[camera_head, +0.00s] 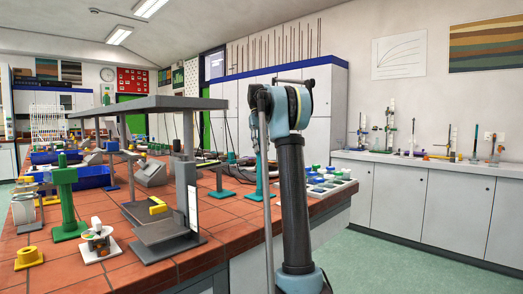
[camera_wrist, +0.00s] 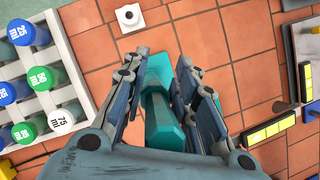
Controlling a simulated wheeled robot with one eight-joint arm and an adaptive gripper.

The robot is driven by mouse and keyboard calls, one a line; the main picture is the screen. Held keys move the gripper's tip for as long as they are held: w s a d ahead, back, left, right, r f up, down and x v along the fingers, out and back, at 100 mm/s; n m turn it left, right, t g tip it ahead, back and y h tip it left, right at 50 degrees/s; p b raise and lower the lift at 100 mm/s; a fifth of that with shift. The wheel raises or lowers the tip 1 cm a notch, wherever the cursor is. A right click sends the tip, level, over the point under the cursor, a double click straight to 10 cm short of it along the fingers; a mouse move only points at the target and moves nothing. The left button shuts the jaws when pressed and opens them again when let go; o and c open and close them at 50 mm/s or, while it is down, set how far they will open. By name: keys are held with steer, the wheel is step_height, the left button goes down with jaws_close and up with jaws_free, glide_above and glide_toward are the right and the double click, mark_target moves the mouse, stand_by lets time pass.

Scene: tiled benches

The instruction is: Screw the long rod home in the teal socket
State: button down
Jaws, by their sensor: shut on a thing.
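My gripper (camera_wrist: 163,68) is shut on a teal hexagonal piece (camera_wrist: 165,128), which appears to be the long rod's upper part. In the head view, my gripper (camera_head: 256,122) points down over the bench beside the blue arm joint. A teal upright (camera_head: 259,175) stands below it. In the wrist view, a broader teal part (camera_wrist: 183,10), probably the socket, shows beyond the fingertips. The fingers hide the join between rod and socket, so I cannot tell how deep the rod sits. Another teal stand (camera_head: 222,180) with a thin upright is to the left.
A white tray (camera_wrist: 62,120) of blue, green and white capped pieces is left in the wrist view. Yellow bars (camera_wrist: 268,130) lie right. A grey shelf stand (camera_head: 150,105) and green stand (camera_head: 67,200) occupy the tiled bench. Bare tiles (camera_wrist: 235,70) show beside the gripper.

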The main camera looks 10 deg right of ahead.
steer(key=shift+a+m+y, duration=0.2)
steer(key=shift+m+y, duration=0.3)
steer(key=shift+m, duration=0.7)
steer(key=shift+a+m+y, duration=0.15)
steer(key=shift+m+y, duration=0.25)
steer(key=shift+m, duration=0.8)
steer(key=shift+w+a+m+t+y, duration=0.1)
steer(key=shift+a+m+t+y, duration=0.15)
steer(key=shift+m, duration=0.45)
steer(key=shift+w+m+t+y, duration=0.15)
steer(key=shift+m+y, duration=0.2)
steer(key=shift+m, duration=0.35)
steer(key=shift+s, duration=0.1)
